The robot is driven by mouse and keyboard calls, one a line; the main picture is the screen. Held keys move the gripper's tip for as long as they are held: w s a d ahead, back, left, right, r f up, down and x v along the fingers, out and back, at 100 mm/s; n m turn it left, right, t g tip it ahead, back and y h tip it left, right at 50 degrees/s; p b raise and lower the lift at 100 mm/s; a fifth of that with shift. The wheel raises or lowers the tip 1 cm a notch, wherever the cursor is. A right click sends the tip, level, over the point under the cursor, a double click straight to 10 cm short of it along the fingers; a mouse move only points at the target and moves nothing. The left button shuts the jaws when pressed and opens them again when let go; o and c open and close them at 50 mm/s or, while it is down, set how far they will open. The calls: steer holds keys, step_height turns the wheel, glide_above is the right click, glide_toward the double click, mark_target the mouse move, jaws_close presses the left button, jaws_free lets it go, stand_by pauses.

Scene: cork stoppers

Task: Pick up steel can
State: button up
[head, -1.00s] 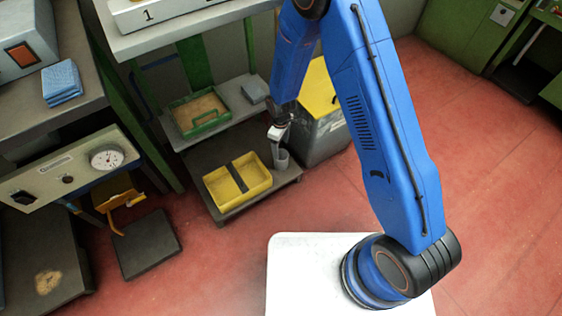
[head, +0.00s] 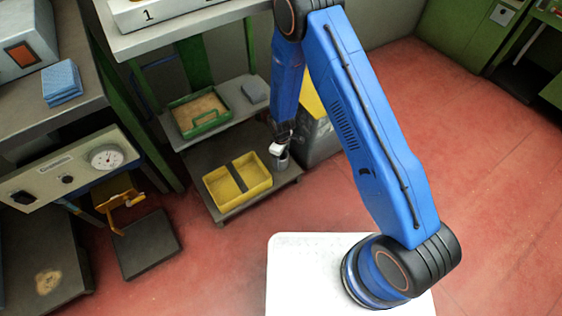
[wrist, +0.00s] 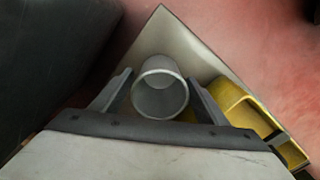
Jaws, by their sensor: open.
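The steel can (wrist: 160,70) is a grey open-topped cylinder standing upright on the low shelf (wrist: 165,30). It also shows in the head view (head: 283,162), partly covered by my gripper. My gripper (wrist: 160,92) is open, with one finger on each side of the can in the wrist view. I cannot tell whether the fingers touch it. In the head view my gripper (head: 279,149) is low over the shelf, at the can's top.
A yellow two-part tray (head: 238,208) is on the low shelf left of the can; it also shows in the wrist view (wrist: 233,100). A grey bin with a yellow lid (head: 322,140) stands close on the right. A green-rimmed tray (head: 213,125) is on the shelf above.

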steer(key=shift+f, duration=0.4)
steer(key=c, duration=1.2)
steer(key=shift+o, duration=0.2)
steer(key=shift+r, duration=0.2)
